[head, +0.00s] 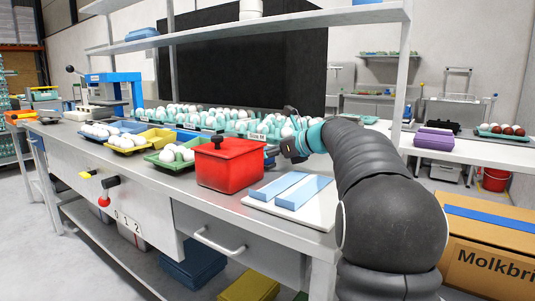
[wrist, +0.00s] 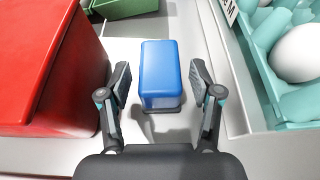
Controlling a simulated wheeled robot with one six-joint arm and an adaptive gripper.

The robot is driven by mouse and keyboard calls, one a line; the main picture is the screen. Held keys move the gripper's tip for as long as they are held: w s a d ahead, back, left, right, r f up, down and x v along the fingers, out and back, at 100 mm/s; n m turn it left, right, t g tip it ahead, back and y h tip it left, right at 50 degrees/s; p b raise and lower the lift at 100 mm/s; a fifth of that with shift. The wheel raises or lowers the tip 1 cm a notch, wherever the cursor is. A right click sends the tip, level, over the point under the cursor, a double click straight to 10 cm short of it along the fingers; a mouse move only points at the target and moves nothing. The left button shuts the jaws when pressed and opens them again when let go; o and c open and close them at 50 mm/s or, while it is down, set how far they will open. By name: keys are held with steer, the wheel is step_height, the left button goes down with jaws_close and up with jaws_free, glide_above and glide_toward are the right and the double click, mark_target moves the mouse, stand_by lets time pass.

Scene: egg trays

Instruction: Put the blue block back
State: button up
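The blue block (wrist: 161,70) shows in the wrist view on a pale surface, between my gripper's two fingers as seen from above. My gripper (wrist: 161,82) is open, with a visible gap on each side of the block and no contact that I can see. How far the fingertips are above the surface is hard to tell. In the head view my gripper (head: 283,150) is behind the red box (head: 230,168), at the box's right end. The box partly hides that area, so the block cannot be made out clearly there.
The red lidded box stands close left of my gripper. Teal egg trays (head: 240,127) are close on the other side. A white board (head: 318,212) with two light blue bars lies at the bench's front. A green tray (head: 158,157) holds eggs.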

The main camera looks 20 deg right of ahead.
steer(key=shift+r, duration=0.15)
steer(key=shift+s+d+r, duration=0.15)
steer(key=shift+s, duration=0.05)
steer(key=v, duration=1.1)
steer(key=shift+s+d, duration=0.15)
steer(key=shift+s, duration=0.05)
